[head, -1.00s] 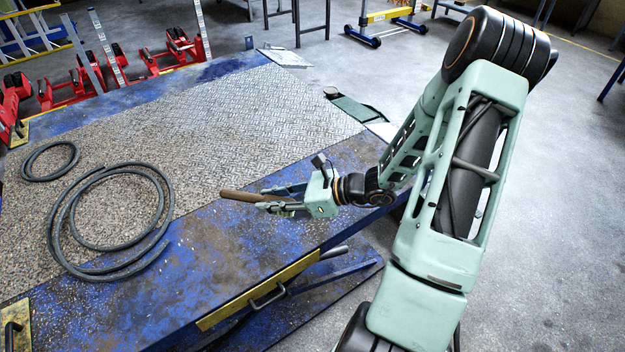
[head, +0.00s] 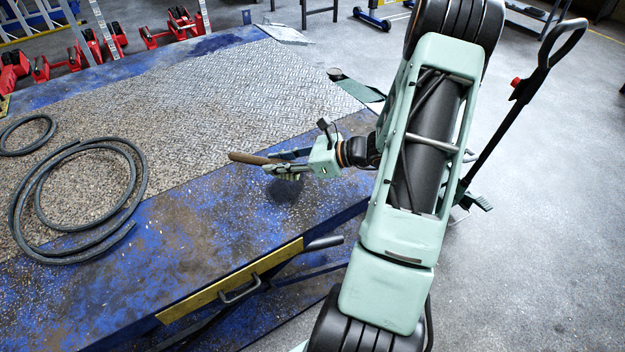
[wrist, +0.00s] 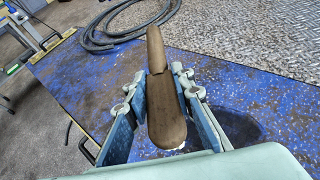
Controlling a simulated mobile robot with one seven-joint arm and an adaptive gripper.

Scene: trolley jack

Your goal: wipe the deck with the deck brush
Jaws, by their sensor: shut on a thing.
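My gripper (head: 273,166) is shut on the deck brush (head: 247,158), a brown wooden piece that points left out of the jaws. In the wrist view the brush (wrist: 165,105) lies between the two fingers, its narrow handle end pointing away. Its bristles are mostly hidden; a small pale bit shows under the near end. The deck (head: 180,235) is a blue, worn platform strewn with light chips, with a grey tread plate in the middle. My gripper is over the blue near strip, a dark shadow below it. Whether the brush touches the deck I cannot tell.
A large coiled black hose (head: 75,200) and a smaller one (head: 28,134) lie on the tread plate at left. A green flat item (head: 357,88) lies at the deck's far right corner. A black lever handle (head: 520,90) stands at right. A yellow strip with handle (head: 232,290) edges the deck.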

